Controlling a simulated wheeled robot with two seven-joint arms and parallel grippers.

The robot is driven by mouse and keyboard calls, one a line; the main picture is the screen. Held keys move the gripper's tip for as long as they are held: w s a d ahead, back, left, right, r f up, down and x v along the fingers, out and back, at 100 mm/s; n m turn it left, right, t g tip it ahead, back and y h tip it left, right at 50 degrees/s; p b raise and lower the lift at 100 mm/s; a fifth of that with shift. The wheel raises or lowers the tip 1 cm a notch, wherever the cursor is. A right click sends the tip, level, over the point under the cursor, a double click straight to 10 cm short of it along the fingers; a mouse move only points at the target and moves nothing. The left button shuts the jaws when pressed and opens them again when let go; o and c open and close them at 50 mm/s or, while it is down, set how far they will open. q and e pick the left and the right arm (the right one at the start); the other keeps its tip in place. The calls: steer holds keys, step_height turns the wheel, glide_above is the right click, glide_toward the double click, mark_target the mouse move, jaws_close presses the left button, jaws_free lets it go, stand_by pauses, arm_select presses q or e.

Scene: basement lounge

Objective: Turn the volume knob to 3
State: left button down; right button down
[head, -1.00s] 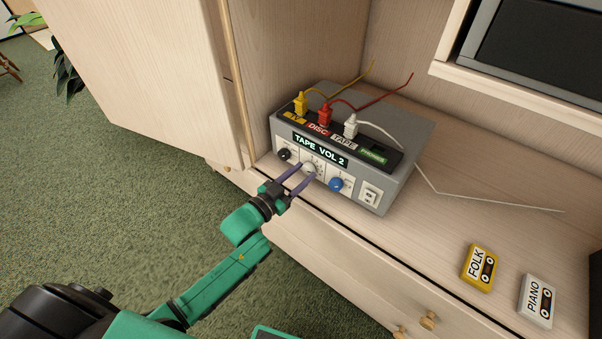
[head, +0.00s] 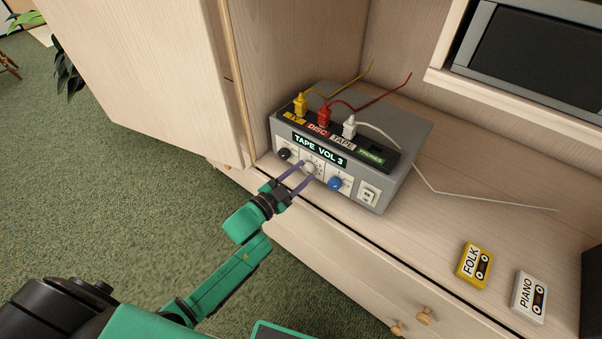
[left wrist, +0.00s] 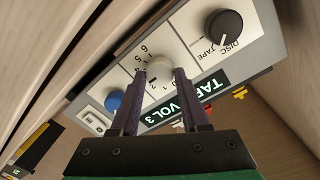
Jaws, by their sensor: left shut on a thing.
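The grey amplifier box (head: 408,128) sits on the wooden cabinet shelf. Its display (head: 319,149) reads "TAPE VOL 3". The light grey volume knob (head: 309,168) is in the middle of its front, with a number scale around it in the left wrist view. My left gripper (head: 303,174) reaches the front panel, its two purple fingers on either side of the volume knob and shut on it. In the left wrist view the knob (left wrist: 158,68) shows between the fingertips. A black knob (head: 284,154) and a blue knob (head: 335,183) flank it. My right gripper is not in view.
Yellow (head: 300,103), red (head: 324,115) and white (head: 349,126) plugs with cables stand on top of the box. A yellow FOLK cassette (head: 474,264) and a white PIANO cassette (head: 528,297) lie on the shelf at right. A cabinet door (head: 150,75) stands at left.

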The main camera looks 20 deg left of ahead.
arm_select(q)
steer(key=shift+c, duration=2)
jaws_free()
steer(key=p+v, duration=0.2)
steer(key=v, duration=1.2)
steer(key=shift+s, duration=0.3)
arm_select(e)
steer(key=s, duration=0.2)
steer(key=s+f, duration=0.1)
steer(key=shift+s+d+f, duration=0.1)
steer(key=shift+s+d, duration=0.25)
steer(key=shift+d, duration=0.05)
arm_select(q)
steer(key=shift+a, duration=0.1)
